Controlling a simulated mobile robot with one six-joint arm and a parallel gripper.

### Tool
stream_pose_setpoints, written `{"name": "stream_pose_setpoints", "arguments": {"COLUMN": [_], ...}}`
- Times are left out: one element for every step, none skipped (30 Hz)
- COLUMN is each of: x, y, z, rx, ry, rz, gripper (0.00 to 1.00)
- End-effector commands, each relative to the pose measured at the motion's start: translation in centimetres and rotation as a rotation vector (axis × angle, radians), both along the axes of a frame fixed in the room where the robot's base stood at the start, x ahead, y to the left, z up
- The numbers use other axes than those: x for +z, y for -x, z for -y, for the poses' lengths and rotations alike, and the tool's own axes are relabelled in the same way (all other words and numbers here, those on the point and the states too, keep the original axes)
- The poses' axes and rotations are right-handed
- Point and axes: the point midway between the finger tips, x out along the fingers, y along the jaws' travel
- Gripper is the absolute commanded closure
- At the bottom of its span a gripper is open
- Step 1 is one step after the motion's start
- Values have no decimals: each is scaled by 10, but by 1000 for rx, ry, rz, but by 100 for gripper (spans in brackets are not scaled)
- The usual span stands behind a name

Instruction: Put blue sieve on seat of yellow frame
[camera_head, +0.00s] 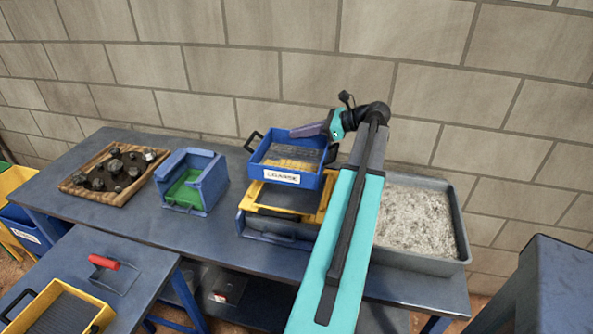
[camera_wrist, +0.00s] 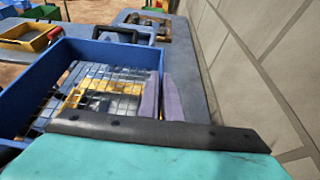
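The blue sieve (camera_head: 258,168), with a white label on its front and dark handles, is over the yellow frame (camera_head: 262,196). It looks roughly level and set toward the back of the frame; I cannot tell whether it touches the seat. In the wrist view the sieve (camera_wrist: 25,100) shows its wire mesh, with yellow parts of the frame (camera_wrist: 88,88) visible through it. My gripper (camera_head: 310,130) is at the sieve's back right rim. Its two purple fingers (camera_wrist: 161,97) stand close together on either side of the sieve wall and appear shut on it.
The frame stands on a blue unit (camera_head: 262,224) on the blue bench (camera_head: 130,206). A grey tray of pale gravel (camera_head: 420,225) is to the right. A block wall (camera_head: 300,60) is close behind.

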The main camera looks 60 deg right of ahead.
Motion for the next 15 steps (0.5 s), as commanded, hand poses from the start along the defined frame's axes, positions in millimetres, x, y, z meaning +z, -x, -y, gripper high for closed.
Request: {"name": "stream_pose_setpoints", "arguments": {"x": [-4, -7, -11, -14, -18, -24, -28, -31, -36, -40, -43, -46, -49, -50, -52], "y": [0, 0, 0, 0, 0, 0, 0, 0, 0, -1, -1, -1, -1, -1, -1], "z": [-1, -1, -1, -1, -1, -1, -1, -1, -1, -1, -1, -1, -1, -1, -1], "rx": [0, 0, -1, -1, 1, 1, 0, 0, 0, 1, 1, 0, 0, 0, 0], "ry": [-4, -4, -4, -4, -4, -4, -5, -5, -5, -4, -4, -4, -4, -3, -3], "rz": [1, 1, 1, 1, 1, 1, 1, 1, 1, 1, 1, 1, 1, 1, 1], "gripper": [100, 100, 100, 100, 100, 100, 100, 100, 100, 100, 100, 100, 100, 100, 100]}}
